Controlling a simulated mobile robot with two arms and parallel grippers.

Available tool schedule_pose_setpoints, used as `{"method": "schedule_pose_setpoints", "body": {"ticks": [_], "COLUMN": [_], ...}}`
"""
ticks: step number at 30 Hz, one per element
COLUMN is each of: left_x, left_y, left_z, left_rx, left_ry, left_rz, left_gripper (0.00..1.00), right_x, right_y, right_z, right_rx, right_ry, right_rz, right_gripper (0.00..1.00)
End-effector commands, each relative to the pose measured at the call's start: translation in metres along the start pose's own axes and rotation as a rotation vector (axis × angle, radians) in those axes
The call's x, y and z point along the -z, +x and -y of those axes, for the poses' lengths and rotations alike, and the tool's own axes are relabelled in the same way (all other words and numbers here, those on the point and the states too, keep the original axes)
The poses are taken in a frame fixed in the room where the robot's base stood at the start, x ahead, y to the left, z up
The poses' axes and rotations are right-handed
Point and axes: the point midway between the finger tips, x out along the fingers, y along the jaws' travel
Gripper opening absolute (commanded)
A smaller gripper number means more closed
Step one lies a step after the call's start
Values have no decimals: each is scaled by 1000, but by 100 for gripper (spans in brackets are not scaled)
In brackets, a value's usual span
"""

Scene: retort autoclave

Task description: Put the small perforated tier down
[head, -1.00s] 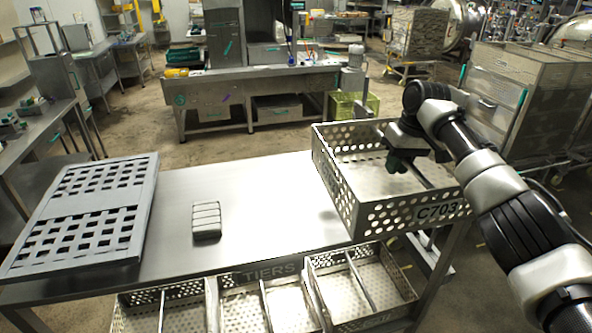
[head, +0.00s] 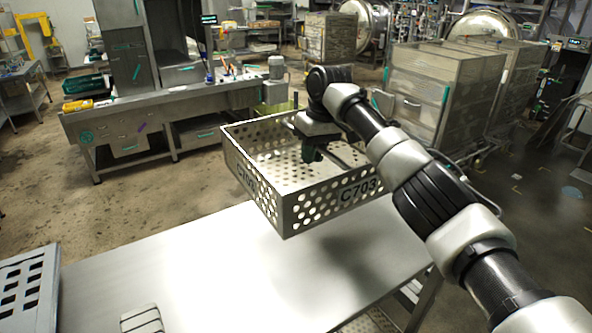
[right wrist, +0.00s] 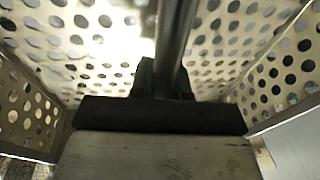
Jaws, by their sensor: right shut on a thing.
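The small perforated tier (head: 287,218), an open metal box marked C703, shows in the middle of the head view. It appears raised above the far side of the steel table (head: 215,285), with a darker patch on the table below it. My right gripper (head: 313,154) reaches inside the tier and is shut on its centre bar. In the right wrist view the bar (right wrist: 176,42) runs up between the dark fingers (right wrist: 163,78), with perforated walls and floor around it. The fingertips are partly hidden. My left gripper is not in view.
A slotted grey panel (head: 25,295) lies at the table's left, and a small ribbed block (head: 142,320) shows at the bottom edge. The table between them and the tier is bare. A steel bench (head: 160,118) and a tall cart (head: 440,95) stand behind.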

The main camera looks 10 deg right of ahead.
Motion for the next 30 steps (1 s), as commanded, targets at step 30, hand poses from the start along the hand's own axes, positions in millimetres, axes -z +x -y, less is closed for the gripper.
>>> {"method": "schedule_pose_setpoints", "body": {"ticks": [30], "left_x": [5], "left_y": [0], "left_z": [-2], "left_rx": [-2], "left_ry": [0], "left_rz": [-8], "left_gripper": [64], "right_x": [-106], "right_y": [53], "right_z": [22], "right_rx": [-1], "right_ry": [-3], "right_rz": [-4], "right_gripper": [0]}}
